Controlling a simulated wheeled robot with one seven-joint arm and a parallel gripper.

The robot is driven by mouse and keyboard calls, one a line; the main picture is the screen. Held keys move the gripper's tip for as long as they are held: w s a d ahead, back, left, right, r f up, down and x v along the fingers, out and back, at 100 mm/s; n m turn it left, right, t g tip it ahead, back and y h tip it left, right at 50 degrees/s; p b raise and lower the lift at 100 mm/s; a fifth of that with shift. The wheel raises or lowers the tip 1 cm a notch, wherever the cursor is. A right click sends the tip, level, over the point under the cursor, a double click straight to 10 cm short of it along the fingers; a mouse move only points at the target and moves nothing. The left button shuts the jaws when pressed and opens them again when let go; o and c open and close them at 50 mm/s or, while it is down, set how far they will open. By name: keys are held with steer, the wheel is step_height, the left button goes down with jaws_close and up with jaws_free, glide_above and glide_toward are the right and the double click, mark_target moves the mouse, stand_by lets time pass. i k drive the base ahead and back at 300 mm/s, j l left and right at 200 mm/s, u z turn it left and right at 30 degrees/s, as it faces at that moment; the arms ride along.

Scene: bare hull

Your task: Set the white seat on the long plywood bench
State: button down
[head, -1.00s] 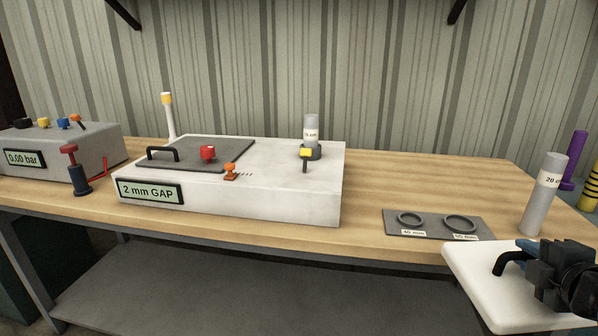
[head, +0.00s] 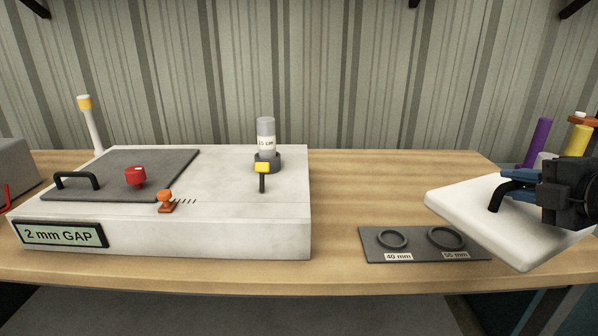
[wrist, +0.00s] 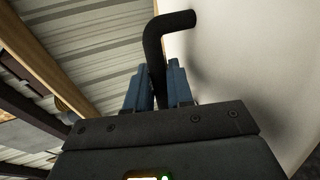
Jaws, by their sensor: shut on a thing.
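The white seat (head: 480,226) is a thick white slab with a bent black handle (head: 497,196). In the head view it hangs tilted at the right, in front of and above the right part of the long plywood bench (head: 340,285). My gripper (head: 515,187) is shut on the black handle. In the wrist view the blue fingers (wrist: 158,88) close around the handle (wrist: 156,50), and the seat's pale face (wrist: 255,70) fills the right side. The seat and my gripper hide part of the bench's right end.
A white box labelled "2 mm GAP" (head: 270,236) takes up the bench's left. A grey plate (head: 375,252) with two rings lies left of the seat. A purple cylinder (head: 538,138) and a yellow one (head: 577,142) stand behind my gripper. Bare wood shows behind the plate.

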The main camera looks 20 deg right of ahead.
mark_target(383, 186)
steer(key=i, duration=0.9)
